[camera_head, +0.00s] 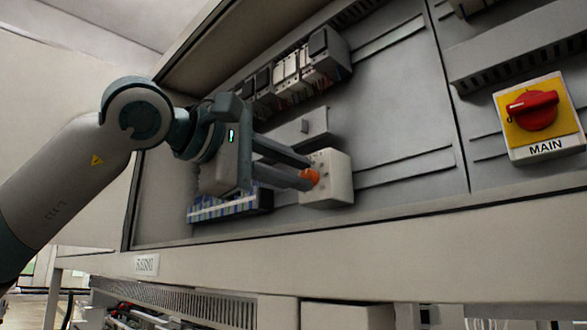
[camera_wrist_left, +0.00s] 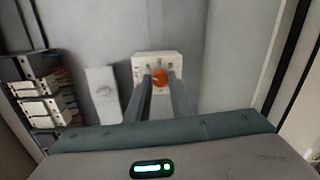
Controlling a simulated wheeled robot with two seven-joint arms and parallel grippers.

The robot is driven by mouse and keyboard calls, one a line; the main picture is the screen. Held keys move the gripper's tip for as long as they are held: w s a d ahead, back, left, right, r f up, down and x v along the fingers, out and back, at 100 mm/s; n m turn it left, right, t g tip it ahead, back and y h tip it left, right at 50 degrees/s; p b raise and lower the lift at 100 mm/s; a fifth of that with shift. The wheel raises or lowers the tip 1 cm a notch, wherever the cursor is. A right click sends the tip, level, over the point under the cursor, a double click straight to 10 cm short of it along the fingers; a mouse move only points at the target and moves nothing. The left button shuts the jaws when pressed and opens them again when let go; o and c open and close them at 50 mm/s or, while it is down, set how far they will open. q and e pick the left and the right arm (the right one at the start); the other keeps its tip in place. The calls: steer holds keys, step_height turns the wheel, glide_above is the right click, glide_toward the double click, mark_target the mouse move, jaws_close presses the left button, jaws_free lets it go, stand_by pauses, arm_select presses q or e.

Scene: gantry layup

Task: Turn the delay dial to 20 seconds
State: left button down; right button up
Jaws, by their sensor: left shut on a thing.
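The delay dial (camera_head: 310,176) is a small orange knob on the front of a white box-shaped relay (camera_head: 333,181), which is mounted on the grey back panel. My left gripper (camera_head: 306,174) reaches in from the left and is shut on the dial. In the left wrist view the orange dial (camera_wrist_left: 160,78) sits between the two fingertips (camera_wrist_left: 160,84), in front of the white relay face (camera_wrist_left: 143,63). Small marks show around the dial, but they are too small to read, and the dial's pointing direction cannot be told. My right gripper is not in view.
A red rotary switch (camera_head: 533,110) on a yellow plate labelled MAIN is at the right. Several black and white breakers (camera_head: 290,70) line the rail above. A blue-and-white terminal block (camera_head: 230,207) sits below my gripper. The cabinet's lower edge (camera_head: 400,235) runs beneath.

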arm_select(q)
steer(key=shift+f+m, duration=0.1)
steer(key=shift+m, duration=1.5)
steer(key=c, duration=1.6)
jaws_free()
steer(key=shift+o, duration=0.2)
steer(key=shift+s+a, duration=0.5)
steer(key=shift+s, duration=0.05)
steer(key=b+v, duration=0.2)
steer(key=v, duration=1.4)
